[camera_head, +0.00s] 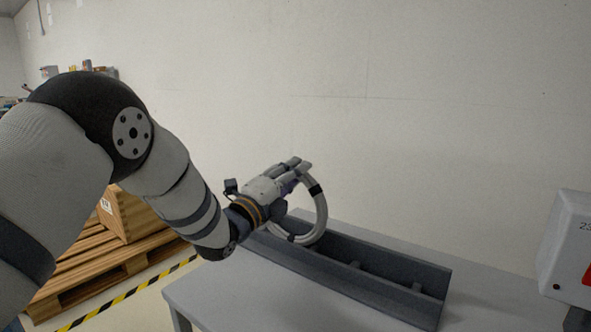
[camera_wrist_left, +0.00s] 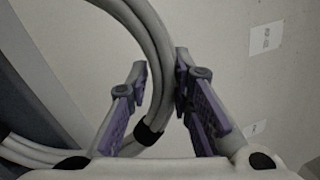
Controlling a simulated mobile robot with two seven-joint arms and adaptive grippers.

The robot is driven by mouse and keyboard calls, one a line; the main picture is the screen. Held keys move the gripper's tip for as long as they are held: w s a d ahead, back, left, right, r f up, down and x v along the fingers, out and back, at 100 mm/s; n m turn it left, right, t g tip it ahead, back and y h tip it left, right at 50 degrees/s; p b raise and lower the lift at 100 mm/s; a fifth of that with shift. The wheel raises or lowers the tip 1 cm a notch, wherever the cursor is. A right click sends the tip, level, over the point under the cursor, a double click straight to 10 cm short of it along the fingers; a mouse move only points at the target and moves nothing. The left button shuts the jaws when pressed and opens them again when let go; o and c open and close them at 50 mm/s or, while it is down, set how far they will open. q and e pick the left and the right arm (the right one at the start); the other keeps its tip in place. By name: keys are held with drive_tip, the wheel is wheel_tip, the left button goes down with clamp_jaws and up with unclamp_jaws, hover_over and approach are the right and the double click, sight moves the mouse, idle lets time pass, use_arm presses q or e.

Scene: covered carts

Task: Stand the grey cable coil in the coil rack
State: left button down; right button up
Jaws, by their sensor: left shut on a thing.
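The grey cable coil (camera_head: 321,212) is upright in the head view, with its lower part inside the left end of the dark grey coil rack (camera_head: 350,277). My left gripper (camera_head: 302,168) is shut on the coil's upper part. In the left wrist view the coil (camera_wrist_left: 150,38) passes between the purple-padded fingers of my left gripper (camera_wrist_left: 165,92), and a black band shows on it. The rack wall hides the coil's lowest edge, so I cannot tell whether it touches the rack floor. My right gripper is not in view.
The rack stands on a grey table (camera_head: 210,291) by a plain wall. Low dividers (camera_head: 354,265) show inside the rack's empty right part. A white box with a red part (camera_head: 572,250) stands at the right. A cardboard box (camera_head: 130,215) sits on a wooden pallet (camera_head: 95,265) at left.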

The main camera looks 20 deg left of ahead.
use_arm(q)
drive_tip(key=shift+r, duration=0.1)
drive_tip(key=c, duration=1.3)
unclamp_jaws()
drive_tip(key=shift+c, duration=0.2)
drive_tip(key=shift+s+a+f, duration=0.15)
drive_tip(key=shift+s+f, duration=0.05)
drive_tip(key=shift+s, duration=0.15)
drive_tip(key=v, duration=1.1)
drive_tip(key=shift+s, duration=0.15)
